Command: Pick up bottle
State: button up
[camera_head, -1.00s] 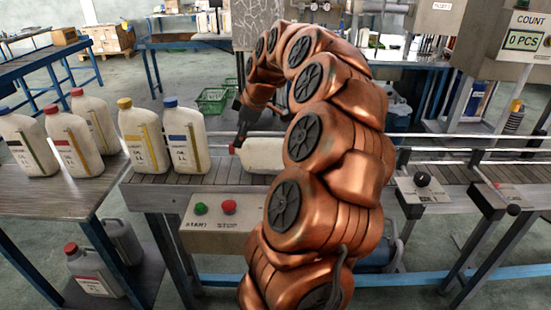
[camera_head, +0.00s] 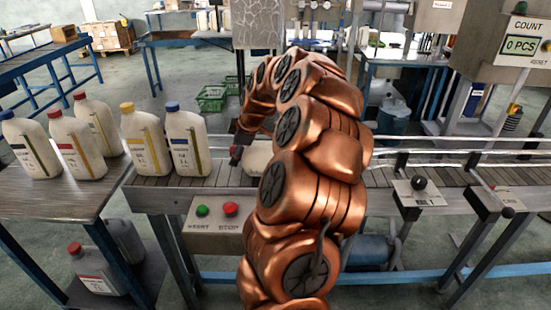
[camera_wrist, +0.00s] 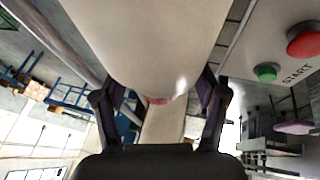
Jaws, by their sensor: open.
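A white bottle (camera_head: 257,158) lies on its side on the conveyor (camera_head: 172,195), mostly hidden behind my arm in the head view. In the wrist view the pale bottle (camera_wrist: 150,40) fills the top centre, very close, with a reddish patch, likely its cap, at its lower end. My gripper (camera_wrist: 158,105) is open, with one finger on each side of the bottle's end; whether they touch it is unclear. In the head view my gripper (camera_head: 238,152) is a small dark shape at the bottle's left end.
A panel with a green button (camera_head: 202,211) and a red button (camera_head: 231,209) is on the near side. A rail (camera_head: 420,153) runs along the conveyor.

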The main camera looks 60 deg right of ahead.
jog(key=c, duration=1.3)
jog(key=shift+c, duration=0.2)
